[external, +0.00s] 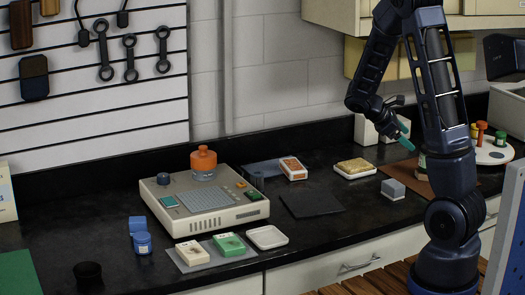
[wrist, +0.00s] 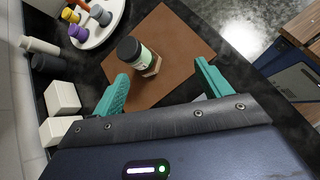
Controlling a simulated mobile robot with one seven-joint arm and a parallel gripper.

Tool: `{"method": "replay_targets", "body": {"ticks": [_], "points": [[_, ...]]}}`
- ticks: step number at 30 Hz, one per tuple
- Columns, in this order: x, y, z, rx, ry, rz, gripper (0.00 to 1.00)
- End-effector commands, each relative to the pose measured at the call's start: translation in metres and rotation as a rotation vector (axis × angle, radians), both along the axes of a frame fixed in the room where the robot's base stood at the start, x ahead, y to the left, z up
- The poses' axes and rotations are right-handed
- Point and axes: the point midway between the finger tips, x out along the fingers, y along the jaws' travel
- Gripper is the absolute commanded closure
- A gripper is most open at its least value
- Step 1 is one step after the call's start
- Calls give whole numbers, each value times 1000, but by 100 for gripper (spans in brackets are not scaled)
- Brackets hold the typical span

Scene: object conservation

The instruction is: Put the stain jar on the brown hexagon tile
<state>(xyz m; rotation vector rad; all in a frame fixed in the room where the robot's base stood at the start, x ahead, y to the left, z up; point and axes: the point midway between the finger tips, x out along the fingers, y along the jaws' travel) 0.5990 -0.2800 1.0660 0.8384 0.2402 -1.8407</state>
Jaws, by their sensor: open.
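A jar with a black lid and a pale green label (wrist: 145,57), apparently the stain jar, stands on a flat brown sheet (wrist: 185,40) in the wrist view. The jar's lower part looks amber-brown. The sheet looks four-sided; I cannot make out a separate brown hexagon tile. In the external view the jar (external: 422,164) is mostly hidden behind my arm. My gripper (wrist: 162,72) is open, with its teal fingers apart and nothing between them. The jar is just beyond the fingertips, nearer the left finger. My gripper also shows in the external view (external: 402,122), above the counter.
A round white tray (wrist: 88,41) with several coloured pieces stands beyond the sheet. White blocks (wrist: 62,97) are at the left. A grey cube (external: 393,189), a bread-topped dish (external: 354,168) and a dark square sheet (external: 312,204) lie on the counter. A beige device (external: 205,204) stands left.

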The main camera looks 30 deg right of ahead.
Motion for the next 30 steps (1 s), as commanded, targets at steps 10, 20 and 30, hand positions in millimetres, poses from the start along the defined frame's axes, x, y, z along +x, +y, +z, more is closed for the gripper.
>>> {"method": "replay_targets", "body": {"ticks": [10,20,30], "points": [[-51,43,42,226,-287,-219,23],[-99,89,83,425,-529,-415,23],[-153,137,123,618,-752,-606,23]]}}
